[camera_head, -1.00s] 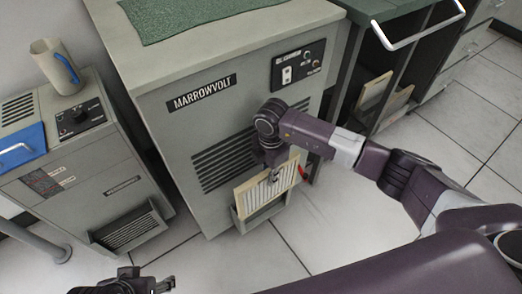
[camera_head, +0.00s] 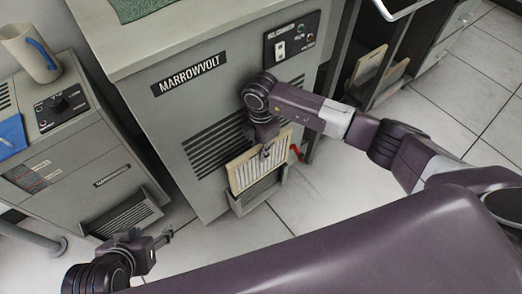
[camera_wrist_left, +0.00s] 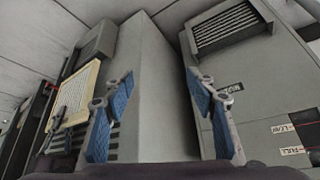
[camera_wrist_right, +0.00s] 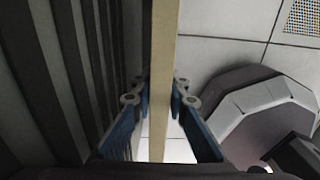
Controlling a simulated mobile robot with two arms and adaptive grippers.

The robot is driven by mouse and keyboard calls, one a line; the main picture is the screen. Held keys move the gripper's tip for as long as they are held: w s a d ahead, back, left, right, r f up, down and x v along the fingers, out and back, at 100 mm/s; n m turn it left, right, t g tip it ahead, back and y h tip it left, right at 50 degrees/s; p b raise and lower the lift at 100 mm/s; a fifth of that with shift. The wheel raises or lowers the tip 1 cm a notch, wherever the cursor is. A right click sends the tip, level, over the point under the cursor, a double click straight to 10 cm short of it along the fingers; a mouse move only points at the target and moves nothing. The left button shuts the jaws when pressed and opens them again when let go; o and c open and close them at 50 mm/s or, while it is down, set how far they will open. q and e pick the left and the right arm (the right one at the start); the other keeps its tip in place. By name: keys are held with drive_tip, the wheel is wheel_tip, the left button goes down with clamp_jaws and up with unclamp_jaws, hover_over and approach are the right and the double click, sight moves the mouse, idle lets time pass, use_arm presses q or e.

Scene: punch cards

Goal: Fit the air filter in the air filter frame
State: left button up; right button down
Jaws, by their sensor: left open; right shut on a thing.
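The air filter (camera_head: 247,174) is a cream-framed panel with a pleated white face. My right gripper (camera_head: 267,150) is shut on its upper edge and holds it upright, slightly tilted, at the front of the grey MARROWVOLT cabinet. The filter's edge runs between the blue finger pads in the right wrist view (camera_wrist_right: 163,100). The air filter frame (camera_head: 262,193) is a grey open-topped holder low on the cabinet. The filter's lower edge is at or just inside its top; how deep is unclear. My left gripper (camera_head: 166,238) is open and empty at lower left; the filter also shows in the left wrist view (camera_wrist_left: 80,93).
The MARROWVOLT cabinet (camera_head: 150,125) has vent slots beside the filter. A red lever (camera_head: 296,151) is right of the frame. A smaller grey unit (camera_head: 85,190) stands left, with a beige mug (camera_head: 30,58) on it. More panels (camera_head: 372,65) stand on the right rack. Floor in front is clear.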

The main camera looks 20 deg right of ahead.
use_arm(q)
drive_tip(key=w+d+r+t+h+b, duration=0.1)
drive_tip(key=w+d+r+t+b, duration=0.1)
drive_tip(key=w+r+t, duration=0.3)
drive_tip(key=shift+w+d+r, duration=0.65)
drive_tip(key=shift+w+r, duration=0.3)
drive_tip(key=shift+w, duration=1.1)
drive_tip(key=shift+s+f, duration=0.1)
drive_tip(key=shift+s, duration=0.05)
drive_tip(key=shift+s+a+f+g, duration=0.4)
drive_tip(key=shift+s+f, duration=0.25)
drive_tip(key=shift+f, duration=0.15)
drive_tip(key=shift+s+p, duration=0.1)
drive_tip(key=shift+p, duration=0.25)
